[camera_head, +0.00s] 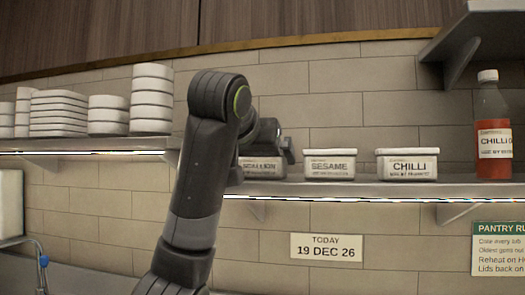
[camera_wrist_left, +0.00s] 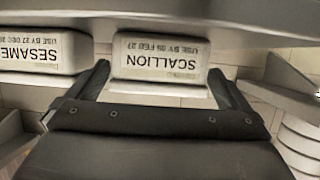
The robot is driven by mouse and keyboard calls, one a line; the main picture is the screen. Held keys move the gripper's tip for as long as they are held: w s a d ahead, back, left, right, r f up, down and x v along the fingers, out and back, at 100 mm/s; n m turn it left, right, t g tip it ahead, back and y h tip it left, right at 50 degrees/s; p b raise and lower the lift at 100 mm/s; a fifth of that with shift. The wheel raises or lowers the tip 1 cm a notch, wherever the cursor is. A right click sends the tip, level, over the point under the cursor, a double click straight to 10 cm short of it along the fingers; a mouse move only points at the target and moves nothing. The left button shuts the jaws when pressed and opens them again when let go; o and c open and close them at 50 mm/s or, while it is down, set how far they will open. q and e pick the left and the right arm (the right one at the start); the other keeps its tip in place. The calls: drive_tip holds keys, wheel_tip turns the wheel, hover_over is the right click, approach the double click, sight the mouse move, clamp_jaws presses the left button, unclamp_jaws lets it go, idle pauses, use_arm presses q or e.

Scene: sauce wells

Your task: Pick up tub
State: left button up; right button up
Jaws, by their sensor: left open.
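A white tub labelled SCALLION (camera_head: 262,170) stands on the shelf, partly hidden behind my left arm and gripper in the head view. In the left wrist view the scallion tub (camera_wrist_left: 161,55) appears upside down, its label facing me. My left gripper (camera_head: 272,143) is in front of this tub. In the left wrist view its open fingers (camera_wrist_left: 161,85) are at the two sides of the tub's front, with gaps; contact is not visible. A SESAME tub (camera_head: 330,166) and a CHILLI tub (camera_head: 407,166) stand to the right on the same shelf.
A red chilli bottle (camera_head: 493,130) stands at the shelf's right. White stacked dishes (camera_head: 152,98) stand at the left. An upper shelf (camera_head: 485,28) overhangs at right. A sign (camera_head: 326,247) reads TODAY 19 DEC 26.

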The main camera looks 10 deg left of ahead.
sight(263, 162)
use_arm(q)
drive_tip(key=shift+x, duration=1.55)
drive_tip(key=shift+s, duration=0.2)
drive_tip(key=shift+c, duration=0.6)
drive_tip(key=c, duration=0.8)
drive_tip(key=shift+r, duration=0.15)
